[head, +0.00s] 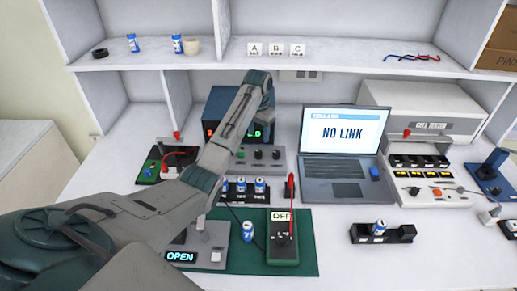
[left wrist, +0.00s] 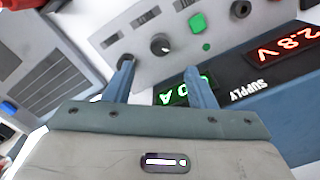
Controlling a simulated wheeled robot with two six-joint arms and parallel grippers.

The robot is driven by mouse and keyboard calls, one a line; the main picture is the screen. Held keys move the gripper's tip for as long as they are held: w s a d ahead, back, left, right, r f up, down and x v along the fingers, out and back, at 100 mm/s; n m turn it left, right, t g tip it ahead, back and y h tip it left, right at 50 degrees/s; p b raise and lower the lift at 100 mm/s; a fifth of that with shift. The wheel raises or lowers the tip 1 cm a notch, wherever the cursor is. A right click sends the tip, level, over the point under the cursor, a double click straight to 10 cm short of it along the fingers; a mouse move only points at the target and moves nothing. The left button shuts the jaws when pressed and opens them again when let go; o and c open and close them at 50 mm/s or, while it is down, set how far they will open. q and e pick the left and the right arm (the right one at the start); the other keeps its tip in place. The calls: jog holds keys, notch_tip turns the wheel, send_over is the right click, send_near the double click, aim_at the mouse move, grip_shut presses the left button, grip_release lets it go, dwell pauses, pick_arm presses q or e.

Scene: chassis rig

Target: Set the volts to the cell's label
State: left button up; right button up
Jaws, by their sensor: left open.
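The supply (head: 222,105) is a dark blue box at the back with a grey knob panel (head: 258,156) in front. In the left wrist view its red display (left wrist: 288,48) reads 2.8 V, and a green display (left wrist: 180,95) is partly covered by a finger. My left gripper (left wrist: 160,68) is open, with its fingertips apart and a dark knob (left wrist: 160,44) just beyond the gap between them; contact cannot be told. A blue-and-white cell (head: 248,231) stands on the green mat (head: 306,262); its label is too small to read surely. My right gripper is out of view.
A laptop (head: 342,140) reading NO LINK stands right of the supply. Several cells (head: 241,186) stand in a rack near the mat. A green meter (head: 283,243) with a red probe and a black tray (head: 401,233) holding a cell are in front.

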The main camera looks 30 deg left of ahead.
aim_at(258, 152)
pick_arm(q)
notch_tip(258, 152, down, 5)
jog(key=shift+f+p, duration=0.15)
jog(key=shift+p, duration=0.2)
notch_tip(258, 152, down, 3)
jog(key=shift+f, duration=0.2)
jog(key=c, duration=1)
jog(key=shift+o, duration=0.2)
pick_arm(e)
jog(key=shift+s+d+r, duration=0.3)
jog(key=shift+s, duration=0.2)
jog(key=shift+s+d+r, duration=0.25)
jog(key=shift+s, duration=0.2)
